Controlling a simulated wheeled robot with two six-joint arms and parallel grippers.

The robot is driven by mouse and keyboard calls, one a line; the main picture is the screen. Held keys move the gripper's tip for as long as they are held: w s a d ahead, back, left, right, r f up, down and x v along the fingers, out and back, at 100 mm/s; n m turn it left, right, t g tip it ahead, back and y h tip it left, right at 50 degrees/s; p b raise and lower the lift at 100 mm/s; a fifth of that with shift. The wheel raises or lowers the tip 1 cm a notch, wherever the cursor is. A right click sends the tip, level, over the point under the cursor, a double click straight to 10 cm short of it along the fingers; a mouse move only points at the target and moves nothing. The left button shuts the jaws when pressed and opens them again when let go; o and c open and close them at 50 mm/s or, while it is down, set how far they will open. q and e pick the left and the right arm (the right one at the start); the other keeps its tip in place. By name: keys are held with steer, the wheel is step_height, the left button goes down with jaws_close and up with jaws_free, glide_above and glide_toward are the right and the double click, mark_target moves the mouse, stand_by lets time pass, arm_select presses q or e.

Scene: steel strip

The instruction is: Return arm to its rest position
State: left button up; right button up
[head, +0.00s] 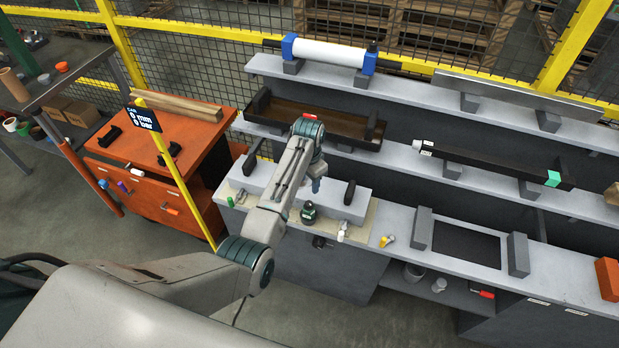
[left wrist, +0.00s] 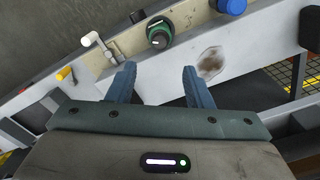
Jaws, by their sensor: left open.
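My left arm (head: 275,205) reaches from the lower left over the grey bench in the head view. My left gripper (head: 316,186) points down above the bench's lower ledge, just behind a dark green and black knob (head: 308,212). In the left wrist view the two blue-grey fingers of the left gripper (left wrist: 159,85) are spread apart with nothing between them. The knob (left wrist: 160,32) shows beyond the fingertips, apart from them. A white-handled lever (head: 343,232) stands right of the knob; it also shows in the left wrist view (left wrist: 96,42). My right gripper is not in view.
Stepped grey shelves carry a brown tray (head: 320,123), a white cylinder with blue ends (head: 328,52) and a black bar (head: 490,164). A yellow post with a display (head: 145,117) stands left of the arm, by an orange cabinet (head: 150,190). A yellow-framed mesh fence runs behind.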

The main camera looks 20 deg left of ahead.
arm_select(q)
steer(key=s+a+f+n+b, duration=0.1)
steer(key=s+a+f+b, duration=0.1)
steer(key=s+f, duration=0.75)
steer(key=s+a+f+n+b, duration=0.15)
steer(key=s+f, duration=0.35)
steer(key=f, duration=1)
steer(key=s+a+f+n+b, duration=0.1)
steer(key=s+a+f+b, duration=0.15)
steer(key=s+f, duration=0.7)
steer(key=s+a+f+n+b, duration=0.1)
steer(key=s+a+f+b, duration=0.1)
steer(key=s+f, duration=0.5)
steer(key=s+a+f+b, duration=0.1)
steer(key=s+f, duration=0.5)
steer(key=s, duration=0.9)
steer(key=s+a+f+n+t+b, duration=0.1)
steer(key=s+a+f+b, duration=0.1)
steer(key=s+f, duration=0.5)
steer(key=s+b, duration=0.1)
steer(key=s, duration=0.4)
steer(key=shift+a+f+n+y, duration=0.35)
steer(key=shift+y, duration=0.05)
